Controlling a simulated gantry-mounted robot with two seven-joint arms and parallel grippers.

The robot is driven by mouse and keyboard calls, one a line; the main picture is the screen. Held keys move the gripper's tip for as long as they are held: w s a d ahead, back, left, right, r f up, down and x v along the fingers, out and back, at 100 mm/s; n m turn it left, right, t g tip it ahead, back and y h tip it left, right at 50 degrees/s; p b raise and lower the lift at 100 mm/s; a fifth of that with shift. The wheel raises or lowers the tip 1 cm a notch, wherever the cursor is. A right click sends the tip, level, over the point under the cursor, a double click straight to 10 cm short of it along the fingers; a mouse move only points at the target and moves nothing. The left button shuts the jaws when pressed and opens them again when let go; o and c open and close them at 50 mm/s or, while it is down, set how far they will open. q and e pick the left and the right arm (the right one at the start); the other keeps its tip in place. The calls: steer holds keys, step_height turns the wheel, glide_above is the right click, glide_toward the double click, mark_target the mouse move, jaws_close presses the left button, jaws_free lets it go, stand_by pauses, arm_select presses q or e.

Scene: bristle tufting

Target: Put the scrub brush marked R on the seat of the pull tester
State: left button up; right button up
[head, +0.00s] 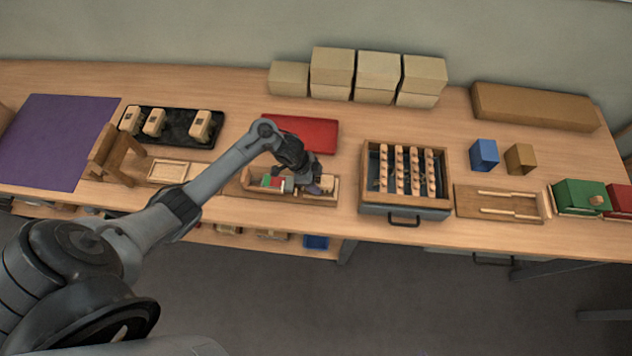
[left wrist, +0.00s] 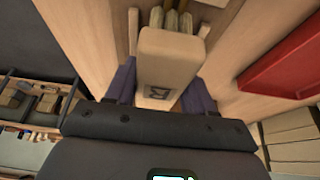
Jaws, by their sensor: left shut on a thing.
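My left gripper (head: 298,183) is over the low wooden fixture with green, red and white parts (head: 256,192), which looks like the pull tester, at the middle front of the table. In the left wrist view its dark fingers (left wrist: 160,88) are shut on a pale wooden block, the scrub brush (left wrist: 170,62), by both sides. A dark letter shows on the brush, turned and hard to read. Pale rods or tufts show just beyond it. I cannot tell whether the brush touches the seat. My right gripper is not in view.
A black tray (head: 176,140) with similar marked blocks stands at the left. A red tray (head: 318,128) lies behind my gripper. A bristle rack in a wooden box (head: 374,196) stands to the right. A wooden stand (head: 105,150) and small frame (head: 168,170) are left.

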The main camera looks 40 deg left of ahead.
arm_select(q)
steer(key=shift+f, duration=0.35)
steer(key=shift+f, duration=0.2)
steer(key=o, duration=1)
steer(key=shift+r, duration=0.15)
